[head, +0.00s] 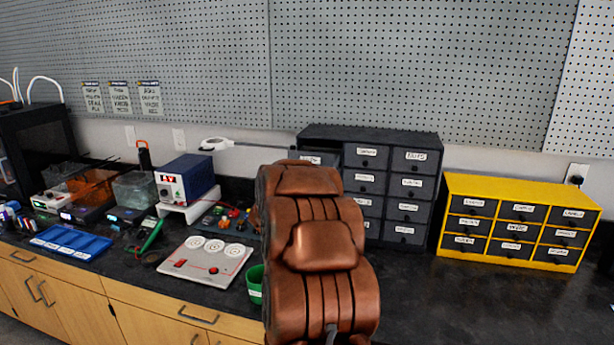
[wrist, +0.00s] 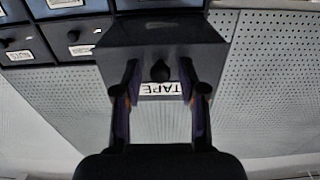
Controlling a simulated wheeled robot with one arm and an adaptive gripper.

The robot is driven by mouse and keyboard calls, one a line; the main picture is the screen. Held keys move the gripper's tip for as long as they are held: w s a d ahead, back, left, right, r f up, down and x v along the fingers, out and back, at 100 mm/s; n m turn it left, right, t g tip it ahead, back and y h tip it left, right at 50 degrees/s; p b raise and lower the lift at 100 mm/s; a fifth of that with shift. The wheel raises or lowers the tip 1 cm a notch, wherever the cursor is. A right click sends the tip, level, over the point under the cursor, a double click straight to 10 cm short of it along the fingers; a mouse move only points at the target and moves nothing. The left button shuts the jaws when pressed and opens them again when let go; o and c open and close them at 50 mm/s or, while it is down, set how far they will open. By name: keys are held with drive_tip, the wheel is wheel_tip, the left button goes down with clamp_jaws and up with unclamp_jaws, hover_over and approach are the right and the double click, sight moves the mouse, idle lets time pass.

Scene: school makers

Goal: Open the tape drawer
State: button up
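The tape drawer (wrist: 115,35) is the top left drawer of the dark drawer cabinet (head: 425,143). In the wrist view it is upside down, with a white TAPE label and a dark round knob (wrist: 160,71). Its front looks larger and nearer than its neighbours, so it stands partly out from the cabinet. In the head view only part of the drawer (head: 321,158) shows, behind my copper-coloured arm. My gripper (wrist: 160,68) is open, with one finger on each side of the knob and gaps beside it. My fingertips are hidden in the head view.
A yellow cabinet (head: 520,190) with dark drawers stands at the right. A power supply (head: 186,178), a white panel (head: 205,262) and a green cup (head: 255,283) are left of my arm. A pegboard (head: 420,60) rises behind. The right front counter is clear.

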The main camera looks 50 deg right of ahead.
idle(0.3)
drive_tip(key=v, duration=1.2)
idle(0.5)
